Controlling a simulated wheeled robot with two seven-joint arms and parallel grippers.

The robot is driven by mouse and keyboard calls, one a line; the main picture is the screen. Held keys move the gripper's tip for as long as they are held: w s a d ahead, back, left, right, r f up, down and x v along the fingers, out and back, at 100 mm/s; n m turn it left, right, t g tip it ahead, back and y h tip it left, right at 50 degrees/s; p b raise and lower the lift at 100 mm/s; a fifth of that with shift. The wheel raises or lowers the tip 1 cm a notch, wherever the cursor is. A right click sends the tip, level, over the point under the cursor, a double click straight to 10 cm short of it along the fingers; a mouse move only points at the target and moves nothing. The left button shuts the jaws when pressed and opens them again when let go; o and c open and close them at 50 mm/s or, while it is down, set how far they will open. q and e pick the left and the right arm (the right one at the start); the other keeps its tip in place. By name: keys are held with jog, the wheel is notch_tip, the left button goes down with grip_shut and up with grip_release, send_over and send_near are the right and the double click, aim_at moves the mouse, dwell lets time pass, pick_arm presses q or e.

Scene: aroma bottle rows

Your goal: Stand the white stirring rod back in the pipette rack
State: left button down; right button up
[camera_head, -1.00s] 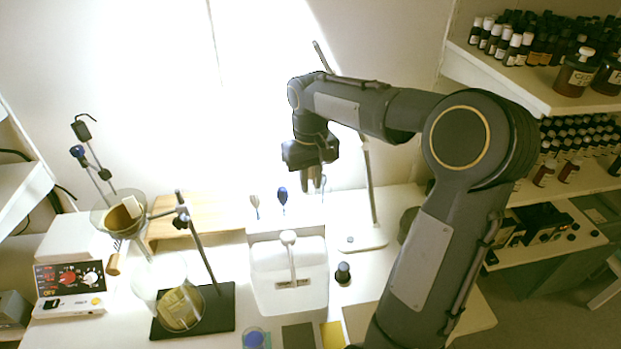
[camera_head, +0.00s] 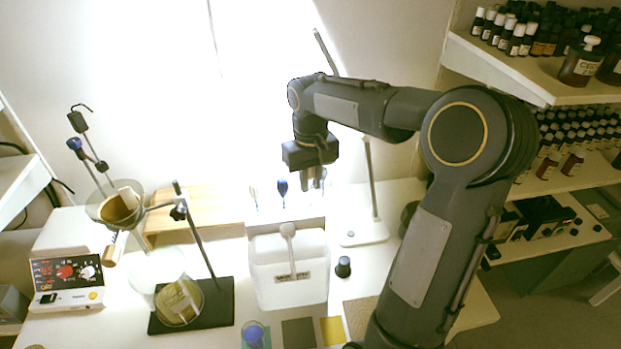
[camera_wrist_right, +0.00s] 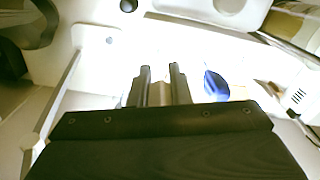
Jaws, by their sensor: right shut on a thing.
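My right gripper (camera_head: 314,180) hangs fingers-down near the back of the bench, to the right of a blue-bulbed pipette (camera_head: 282,188). In the right wrist view its two dark fingers (camera_wrist_right: 161,84) are close together on a narrow pale tan piece, which I take to be the white stirring rod (camera_wrist_right: 160,93). Against the bright wall the rod barely shows in the head view. The pale pipette rack (camera_head: 262,226) stands behind the white canister and holds the blue pipette and a pale one (camera_head: 254,195). The rack's holes cannot be made out. My left gripper is not in view.
The white canister (camera_head: 290,278) stands in front of the rack. A metal stand with a white base (camera_head: 362,232) is close on the right, and a small dark bottle (camera_head: 343,267) is nearby. A funnel and flask stand (camera_head: 222,306) is at left.

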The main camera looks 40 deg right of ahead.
jog(key=shift+f, duration=0.15)
jog(key=shift+f+b, duration=0.75)
jog(key=shift+f, duration=0.15)
jog(key=o, duration=0.9)
jog(key=shift+r+p, duration=2.2)
jog(key=shift+r, duration=0.3)
